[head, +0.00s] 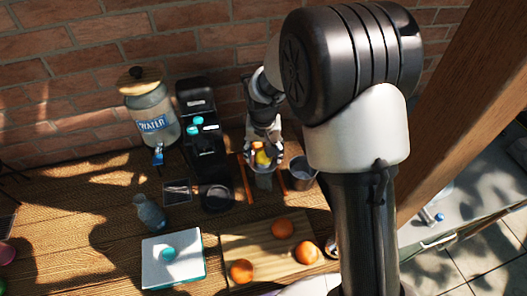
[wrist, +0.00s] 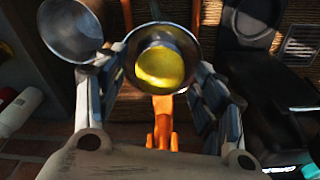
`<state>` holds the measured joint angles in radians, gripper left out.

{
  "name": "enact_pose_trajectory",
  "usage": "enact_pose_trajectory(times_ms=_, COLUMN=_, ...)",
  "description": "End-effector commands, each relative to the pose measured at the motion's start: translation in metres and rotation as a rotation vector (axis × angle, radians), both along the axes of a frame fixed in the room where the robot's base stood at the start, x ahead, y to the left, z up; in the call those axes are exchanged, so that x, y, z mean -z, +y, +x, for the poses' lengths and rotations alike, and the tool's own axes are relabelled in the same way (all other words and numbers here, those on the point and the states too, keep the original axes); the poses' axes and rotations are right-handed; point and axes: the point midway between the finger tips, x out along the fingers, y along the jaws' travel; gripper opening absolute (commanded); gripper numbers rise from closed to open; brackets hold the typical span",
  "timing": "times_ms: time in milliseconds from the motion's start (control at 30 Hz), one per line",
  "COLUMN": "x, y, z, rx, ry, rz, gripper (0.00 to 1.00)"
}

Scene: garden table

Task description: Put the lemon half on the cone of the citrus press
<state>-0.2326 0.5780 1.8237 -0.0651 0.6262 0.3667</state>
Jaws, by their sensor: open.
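The yellow lemon half (wrist: 165,66) sits in the round metal bowl of the citrus press (wrist: 190,36), dome toward my wrist camera. It also shows as a small yellow patch (head: 262,158) in the head view, partly covered by my gripper. The cone is hidden, so I cannot tell how squarely the lemon rests on it. My gripper (wrist: 160,70) is open, its fingers on either side of the lemon half and bowl. Gaps at the fingers are hard to judge. In the head view my gripper (head: 263,142) is over the press. Orange parts of the press (wrist: 162,122) show below the bowl.
A metal cup (head: 302,174) stands close right of the press. A black machine (head: 199,125) and a water dispenser (head: 150,108) stand left, by the brick wall. A cutting board (head: 262,248) with oranges (head: 283,228) lies in front. A bottle (head: 149,213) stands left.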

Motion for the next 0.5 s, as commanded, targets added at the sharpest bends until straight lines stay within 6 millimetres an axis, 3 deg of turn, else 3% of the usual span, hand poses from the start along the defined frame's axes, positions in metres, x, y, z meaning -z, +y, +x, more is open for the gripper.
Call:
enact_pose_trajectory(times_ms=267, x=-0.009, y=0.0, z=0.0, rx=0.0, ry=-0.002, rz=0.001, gripper=0.63)
enact_pose_trajectory(times_ms=500, x=-0.055, y=0.001, z=-0.005, rx=0.0, ry=-0.005, rz=0.002, gripper=0.63)
